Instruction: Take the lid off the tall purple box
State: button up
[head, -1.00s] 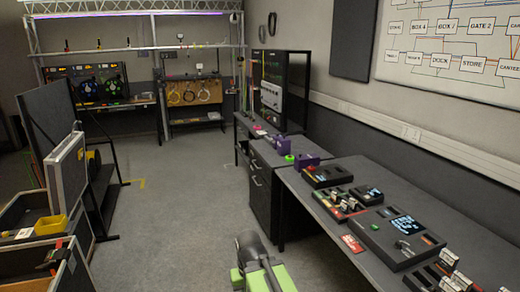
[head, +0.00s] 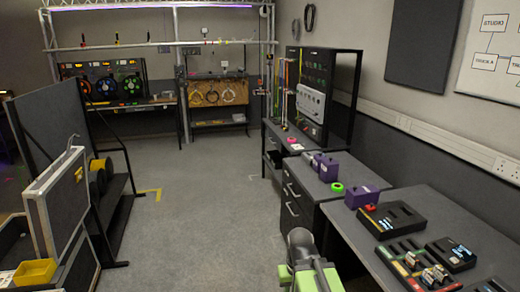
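Several purple boxes stand on the benches along the right wall. One purple box (head: 329,170) stands on the middle bench, with a smaller purple piece (head: 316,161) close beside it at its left. Another purple box (head: 361,197) sits at the far end of the near bench. They are too small in view to tell surely which is the tall one or how its lid sits. Green and grey parts of my arm show at the bottom centre, well short of the boxes. No gripper fingers can be made out.
A green ring (head: 337,187) lies by the purple boxes. Black devices (head: 391,219) cover the near bench (head: 432,202). A dark panel (head: 50,130) and an open case (head: 58,200) stand at left. The grey floor (head: 210,215) between is clear.

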aim_at(330, 161)
jog(key=z, duration=0.1)
jog(key=i, duration=2.1)
jog(key=u, duration=0.2)
jog(key=i, duration=1.45)
jog(key=u, duration=0.2)
